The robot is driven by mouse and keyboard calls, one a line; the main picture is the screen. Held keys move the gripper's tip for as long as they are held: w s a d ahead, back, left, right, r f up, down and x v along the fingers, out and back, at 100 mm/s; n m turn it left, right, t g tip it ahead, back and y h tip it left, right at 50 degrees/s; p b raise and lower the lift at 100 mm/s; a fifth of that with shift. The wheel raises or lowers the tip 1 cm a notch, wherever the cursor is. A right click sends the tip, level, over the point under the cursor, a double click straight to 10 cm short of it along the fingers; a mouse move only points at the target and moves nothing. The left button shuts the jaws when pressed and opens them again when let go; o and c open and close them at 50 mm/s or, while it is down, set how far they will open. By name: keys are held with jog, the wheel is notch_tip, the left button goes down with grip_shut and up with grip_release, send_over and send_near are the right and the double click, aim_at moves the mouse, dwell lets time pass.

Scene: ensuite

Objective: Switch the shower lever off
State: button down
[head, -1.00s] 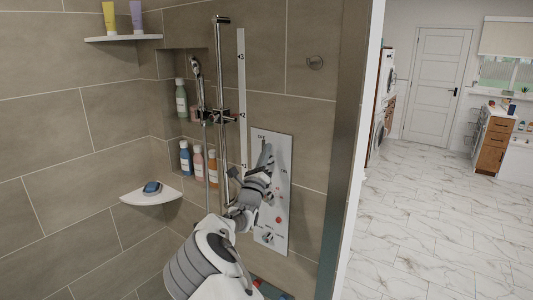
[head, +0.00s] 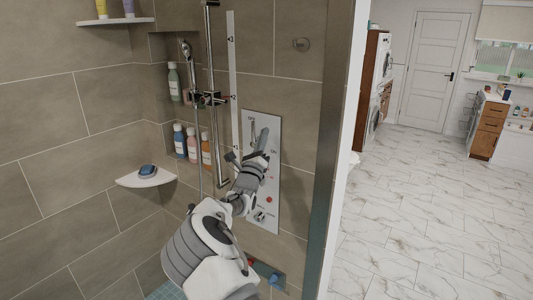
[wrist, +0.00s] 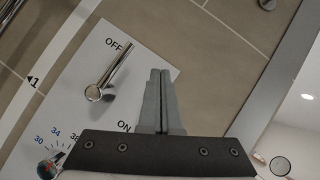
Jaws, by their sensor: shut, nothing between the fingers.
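The white shower control panel (head: 271,200) is fixed to the tiled wall, and it also shows in the wrist view (wrist: 75,75). In the wrist view the chrome shower lever (wrist: 107,77) has its tip beside the printed word OFF. The word ON is lower, left of my fingers. My gripper (wrist: 166,72) is shut and empty, to the right of the lever with a gap between them in the picture.
A red-and-chrome temperature dial (wrist: 47,168) is at the wrist view's lower left. The vertical shower rail (head: 216,100) stands left of the panel. Bottles fill a wall niche, and a corner shelf (head: 146,180) holds a blue item. The shower's edge post (head: 337,130) is close on the right.

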jog(key=s+b, duration=0.2)
jog(key=s, duration=0.8)
jog(key=shift+a+f, duration=0.15)
jog(key=shift+a, duration=0.05)
jog(key=s+d+m+g+h, duration=0.4)
jog(key=d+m+g, duration=0.2)
jog(key=d+m, duration=0.3)
jog(key=s+d+m+g+h, duration=0.45)
jog(key=d+m, duration=0.25)
jog(key=d, duration=0.4)
jog(key=s+d+f+m+g+y, duration=0.3)
jog(key=s+d+f+m+g, duration=0.2)
jog(key=s+d+m+g, duration=0.5)
jog(key=s+a+f+m+y, duration=0.1)
jog(key=s+a+m+y, duration=0.15)
jog(key=s, duration=0.45)
jog(key=s+a+f+m+y, duration=0.1)
jog(key=s+a+m+y, duration=0.1)
jog(key=s+m+y, duration=0.35)
jog(key=s+a+r+m+t+y, duration=0.3)
jog(key=s+a+m+y, duration=0.2)
jog(key=s+a, duration=0.7)
jog(key=shift+s, duration=0.2)
